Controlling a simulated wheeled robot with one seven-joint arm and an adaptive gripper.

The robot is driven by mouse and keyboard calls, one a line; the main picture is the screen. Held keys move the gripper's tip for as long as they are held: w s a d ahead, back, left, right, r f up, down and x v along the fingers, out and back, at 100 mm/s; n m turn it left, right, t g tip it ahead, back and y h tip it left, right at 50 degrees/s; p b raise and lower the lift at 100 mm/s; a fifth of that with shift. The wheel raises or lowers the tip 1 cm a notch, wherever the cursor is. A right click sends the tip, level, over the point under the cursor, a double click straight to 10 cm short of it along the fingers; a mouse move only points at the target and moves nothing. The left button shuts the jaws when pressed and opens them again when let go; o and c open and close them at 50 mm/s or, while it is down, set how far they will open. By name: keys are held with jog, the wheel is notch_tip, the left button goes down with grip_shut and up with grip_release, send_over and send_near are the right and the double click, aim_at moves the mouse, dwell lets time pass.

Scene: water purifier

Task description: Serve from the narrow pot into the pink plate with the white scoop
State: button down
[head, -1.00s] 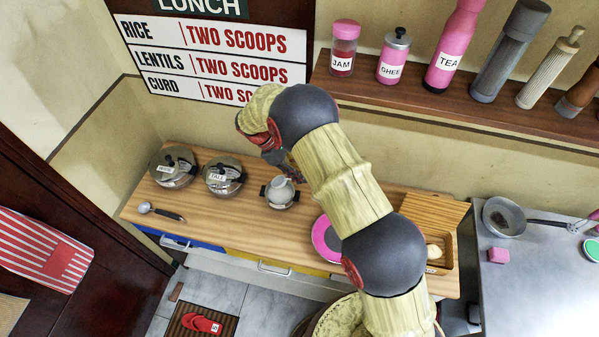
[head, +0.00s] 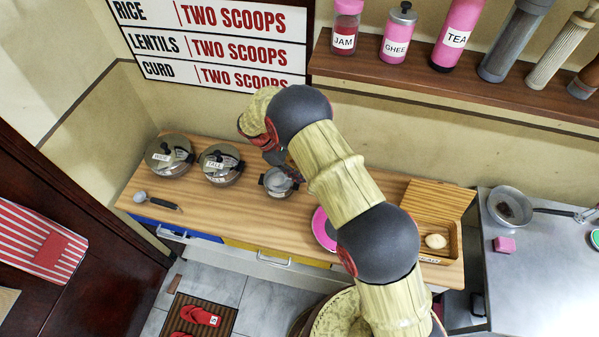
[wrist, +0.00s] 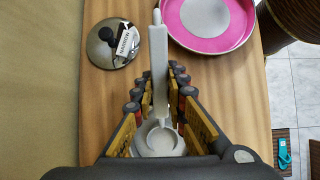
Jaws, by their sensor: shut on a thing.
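The narrow pot (head: 277,186) stands uncovered on the wooden counter, below my arm's end, with a pale thing at its mouth. In the wrist view my gripper (wrist: 161,85) is shut on the upright handle of the white scoop (wrist: 159,60). The scoop's round bowl (wrist: 163,142) shows low between the fingers, apparently at the pot; how deep it sits I cannot tell. A lid with a label (wrist: 113,43) lies on the counter nearby. The pink plate (wrist: 205,42) is at the top of the wrist view; in the head view the plate (head: 320,232) is partly hidden behind my arm.
Two lidded pots, one (head: 169,155) at the far left and one (head: 220,164) beside the narrow pot, share the counter. A grey ladle (head: 156,201) lies in front of them. An open wooden box (head: 452,247) is at the right. A bottle shelf (head: 440,85) overhangs the back.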

jog(key=shift+f+b, duration=0.35)
jog(key=shift+f, duration=0.55)
jog(key=shift+w+a, duration=0.25)
jog(key=shift+a, duration=0.45)
notch_tip(320, 180, up, 3)
jog(key=shift+d+f+p, duration=0.15)
jog(key=shift+p, duration=0.45)
jog(key=shift+r+p, duration=2.65)
jog(key=shift+r, duration=2.4)
jog(key=shift+s+d+f+y+p, duration=0.4)
jog(key=shift+s+d+p, duration=0.25)
jog(key=shift+s+d, duration=4.85)
jog(key=shift+s+d+f+y+p, duration=0.35)
jog(key=shift+s+d+p, duration=0.25)
jog(key=shift+s+d, duration=4.9)
jog(key=w+d+f+h+b, duration=0.1)
jog(key=w+f+h+b, duration=0.15)
jog(key=f+b, duration=0.25)
jog(key=w+a+r+g+h+b, duration=0.2)
jog(key=a+h+b, duration=0.2)
jog(key=a+h, duration=0.2)
jog(key=s+d+r+t+y+p, duration=0.2)
jog(key=d+y+p, duration=0.5)
jog(key=p, duration=0.4)
jog(key=shift+d+r+t+y, duration=0.15)
jog(key=shift+r+t+y, duration=0.15)
jog(key=shift+r+y, duration=0.3)
